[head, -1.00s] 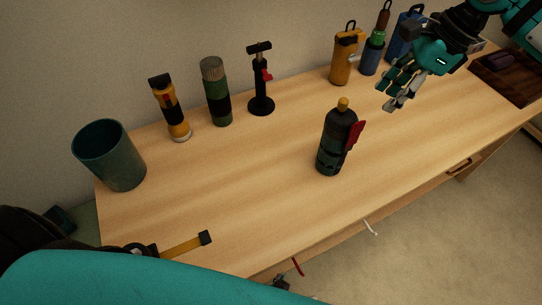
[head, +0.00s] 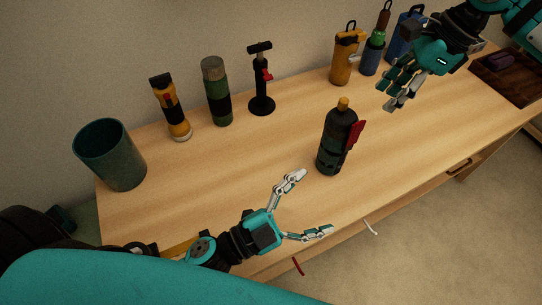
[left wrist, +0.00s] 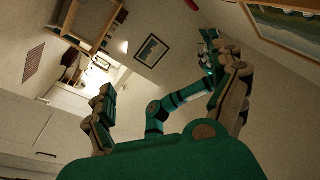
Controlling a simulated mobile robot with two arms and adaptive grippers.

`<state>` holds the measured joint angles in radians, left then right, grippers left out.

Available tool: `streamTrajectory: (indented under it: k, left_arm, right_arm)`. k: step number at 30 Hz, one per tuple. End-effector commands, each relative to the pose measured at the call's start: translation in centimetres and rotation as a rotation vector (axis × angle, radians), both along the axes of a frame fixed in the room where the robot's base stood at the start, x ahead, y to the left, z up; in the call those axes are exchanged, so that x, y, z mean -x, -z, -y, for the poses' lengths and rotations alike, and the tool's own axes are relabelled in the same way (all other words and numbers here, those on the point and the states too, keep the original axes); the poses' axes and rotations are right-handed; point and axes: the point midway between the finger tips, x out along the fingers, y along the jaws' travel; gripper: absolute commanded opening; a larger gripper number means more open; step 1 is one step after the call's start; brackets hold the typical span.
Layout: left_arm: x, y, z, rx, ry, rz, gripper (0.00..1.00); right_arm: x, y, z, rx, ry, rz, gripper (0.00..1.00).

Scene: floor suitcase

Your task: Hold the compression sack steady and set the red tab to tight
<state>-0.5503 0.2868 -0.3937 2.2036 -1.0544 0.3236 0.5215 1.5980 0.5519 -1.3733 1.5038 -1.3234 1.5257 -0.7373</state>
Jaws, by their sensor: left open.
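The compression sack appears to be the dark upright cylinder (head: 333,145) with a tan knob on top, standing mid-table in the head view. Its red tab (head: 355,137) sticks out on its right side. My left gripper (head: 308,206) is open and empty at the table's front edge, with its spread fingers toward the sack but apart from it. Its two fingers also show wide apart in the left wrist view (left wrist: 168,100), where I cannot make out the sack. My right gripper (head: 396,98) hangs above the table to the right of the sack, apart from it; its finger opening is unclear.
A dark green bin (head: 108,155) stands at the left end. A yellow-black flashlight (head: 170,108), a green cylinder (head: 216,92) and a black stand with a red lever (head: 262,85) line the back. A yellow bottle (head: 343,58) and blue containers stand at back right. Table around the sack is clear.

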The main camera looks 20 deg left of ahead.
Motion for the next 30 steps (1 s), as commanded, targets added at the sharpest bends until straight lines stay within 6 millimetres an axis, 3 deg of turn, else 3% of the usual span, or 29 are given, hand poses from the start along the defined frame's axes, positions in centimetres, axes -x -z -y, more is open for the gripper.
streamTrajectory:
  k: [1,6,12,14,21,25,30]
  left_arm:
    - [-2.5,-0.3,-1.5,-0.012,-0.024,0.030,0.95]
    - [-9.9,-0.3,-6.2,0.044,-0.118,-0.023,0.95]
    - [-17.5,0.6,-11.9,0.187,-0.139,-0.202,0.95]
    - [-17.3,2.1,-12.1,0.211,-0.073,-0.278,0.95]
    - [-13.4,6.4,-11.9,0.248,0.151,-0.498,0.95]
    - [-12.3,7.1,-11.9,0.258,0.198,-0.543,0.95]
    - [-12.4,7.2,-11.6,0.262,0.205,-0.549,0.95]
  right_arm:
    - [0.0,0.0,0.0,0.000,0.000,0.000,0.38]
    - [0.0,0.0,0.0,0.000,0.000,0.000,0.38]
    - [0.0,0.0,0.0,0.000,0.000,0.000,0.38]
    - [0.0,0.0,0.0,0.000,0.000,0.000,0.38]
    - [0.0,0.0,0.0,0.000,0.000,0.000,0.38]
    - [0.0,0.0,0.0,0.000,0.000,0.000,0.38]
    - [0.0,0.0,0.0,0.000,0.000,0.000,0.38]
